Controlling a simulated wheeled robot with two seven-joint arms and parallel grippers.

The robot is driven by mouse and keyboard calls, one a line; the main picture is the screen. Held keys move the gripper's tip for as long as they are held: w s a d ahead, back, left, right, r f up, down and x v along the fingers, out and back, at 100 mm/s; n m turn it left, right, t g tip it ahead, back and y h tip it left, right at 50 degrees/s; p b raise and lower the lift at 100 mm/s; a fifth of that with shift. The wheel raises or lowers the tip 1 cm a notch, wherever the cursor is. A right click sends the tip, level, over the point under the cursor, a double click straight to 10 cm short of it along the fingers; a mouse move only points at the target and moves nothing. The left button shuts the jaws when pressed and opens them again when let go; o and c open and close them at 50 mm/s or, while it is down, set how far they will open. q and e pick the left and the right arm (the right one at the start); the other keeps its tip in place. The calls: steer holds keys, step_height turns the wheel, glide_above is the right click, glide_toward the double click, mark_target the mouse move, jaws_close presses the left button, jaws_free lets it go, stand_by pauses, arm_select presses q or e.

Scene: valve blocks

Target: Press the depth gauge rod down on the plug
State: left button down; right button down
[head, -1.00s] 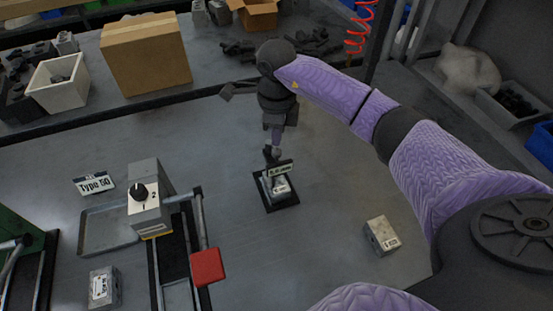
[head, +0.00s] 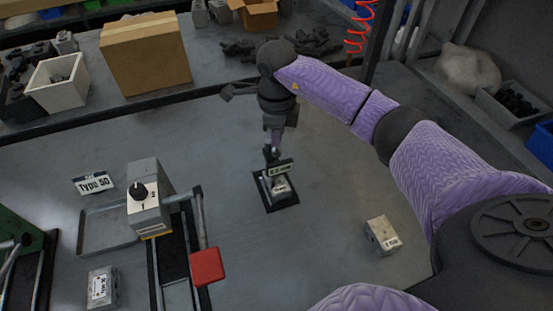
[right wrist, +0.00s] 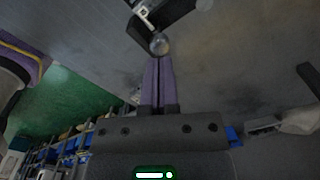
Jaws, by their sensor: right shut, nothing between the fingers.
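The depth gauge stand (head: 288,203) is a small black base with a grey valve block (head: 276,187) in it. A small display plate (head: 279,169) is on the stand; its digits are too small to read surely. My right gripper (head: 272,152) points down just above the stand. In the right wrist view its purple fingers (right wrist: 159,60) are shut and empty. Their tips are at the round metal knob (right wrist: 160,44) of the gauge rod and seem to touch it. The plug is hidden under the rod. My left gripper is not in view.
A loose valve block (head: 383,235) lies right of the stand. To the left are a grey box with a black knob (head: 148,205), a tray (head: 92,232), another block (head: 102,288) and a red-handled lever (head: 206,266). The table around the stand is clear.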

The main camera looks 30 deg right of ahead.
mark_target(277, 150)
steer(key=shift+f, duration=0.45)
steer(key=shift+f+b, duration=1.05)
steer(key=shift+f, duration=0.05)
stand_by(0.4)
stand_by(0.8)
step_height(277, 150, up, 4)
steer(key=p, duration=0.3)
steer(key=shift+f, duration=0.25)
stand_by(0.5)
